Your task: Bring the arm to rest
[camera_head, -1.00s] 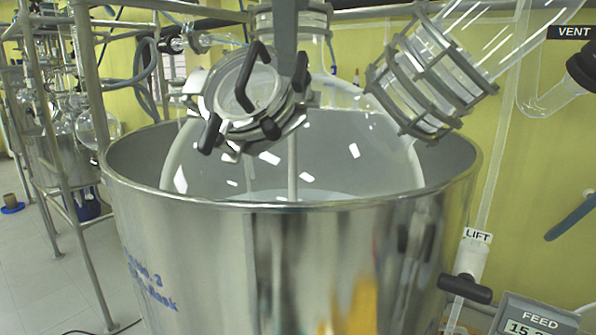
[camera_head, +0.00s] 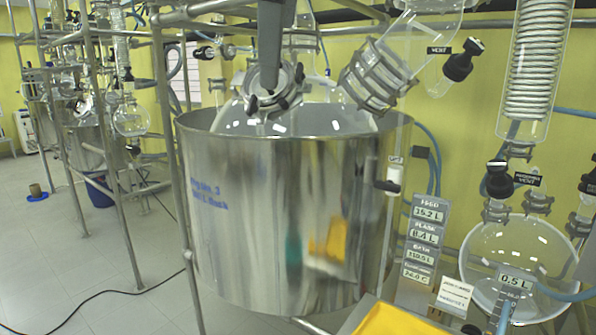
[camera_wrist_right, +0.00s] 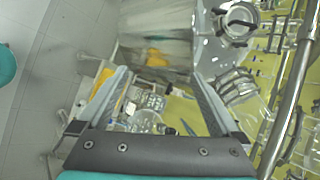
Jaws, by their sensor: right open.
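My right gripper (camera_wrist_right: 158,78) shows in the right wrist view with its two fingers spread apart. Nothing is held between them; the steel bath and glassware show beyond the gap. Neither gripper is visible in the head view, and my left gripper is in no view. The large steel bath (camera_head: 270,225) stands in the middle of the head view, with a round glass flask (camera_head: 330,118) sitting in it. A clamped port (camera_head: 272,88) tops the flask at its front.
Right of the bath are a column of readout signs (camera_head: 424,240), a round receiving flask (camera_head: 515,262) and a coiled condenser (camera_head: 537,65). A yellow surface (camera_head: 395,320) is at the bottom. Metal racks with glassware stand at the left. The floor (camera_head: 60,250) at left is open, with a black cable across it.

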